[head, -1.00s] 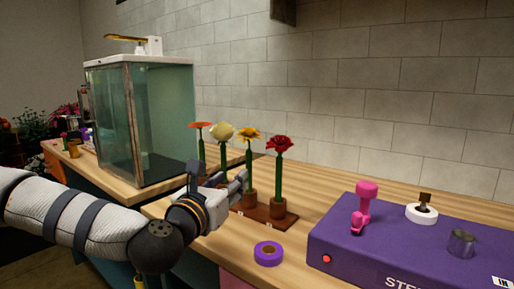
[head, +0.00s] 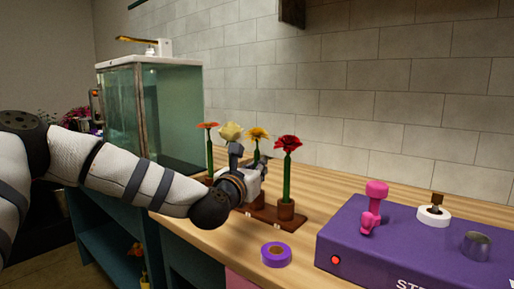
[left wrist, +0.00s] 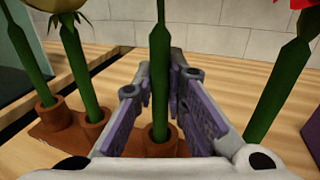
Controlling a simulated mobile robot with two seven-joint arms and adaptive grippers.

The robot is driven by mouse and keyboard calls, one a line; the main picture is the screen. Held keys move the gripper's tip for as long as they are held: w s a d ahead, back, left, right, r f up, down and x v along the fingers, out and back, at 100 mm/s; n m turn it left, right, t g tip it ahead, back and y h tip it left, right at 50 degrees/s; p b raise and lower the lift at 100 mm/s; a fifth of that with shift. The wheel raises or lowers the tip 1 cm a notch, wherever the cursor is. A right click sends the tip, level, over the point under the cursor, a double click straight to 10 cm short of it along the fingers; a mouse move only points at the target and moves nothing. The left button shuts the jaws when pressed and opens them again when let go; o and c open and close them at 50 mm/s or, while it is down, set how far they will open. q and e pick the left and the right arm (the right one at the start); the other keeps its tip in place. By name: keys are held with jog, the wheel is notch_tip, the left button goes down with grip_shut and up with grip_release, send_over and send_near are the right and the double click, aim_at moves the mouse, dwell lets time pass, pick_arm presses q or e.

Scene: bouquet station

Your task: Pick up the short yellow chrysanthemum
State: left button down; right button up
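The yellow-orange flower (head: 257,134), which I take to be the chrysanthemum, stands upright in the rack, third from the left. In the left wrist view its green stem (left wrist: 158,70) rises from a brown pot (left wrist: 160,141), and its head is out of frame. My left gripper (head: 246,165) reaches in at the flower; in the left wrist view its open fingers (left wrist: 159,92) lie on both sides of the stem, with small gaps. The gripper hides part of the stem and pot in the head view. My right gripper is not in view.
An orange-red flower (head: 207,126) and a pale yellow flower (head: 231,131) stand left of it, a red flower (head: 288,143) right. All share a brown rack (head: 264,212). A purple tape roll (head: 276,254) and purple box (head: 350,247) lie nearer right. A glass tank stands behind left.

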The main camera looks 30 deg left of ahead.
aim_at(255, 156)
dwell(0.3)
pick_arm(q)
notch_tip(255, 156, up, 3)
jog(key=shift+r, duration=0.1)
jog(key=s+d+r+p, duration=0.3)
jog(key=s+r+p, duration=0.2)
jog(key=s+r, duration=0.7)
jog(key=r, duration=0.1)
jog(key=s+r, duration=0.1)
jog(key=r, duration=0.2)
jog(key=shift+s+a+r, duration=0.15)
jog(key=shift+s+r, duration=0.25)
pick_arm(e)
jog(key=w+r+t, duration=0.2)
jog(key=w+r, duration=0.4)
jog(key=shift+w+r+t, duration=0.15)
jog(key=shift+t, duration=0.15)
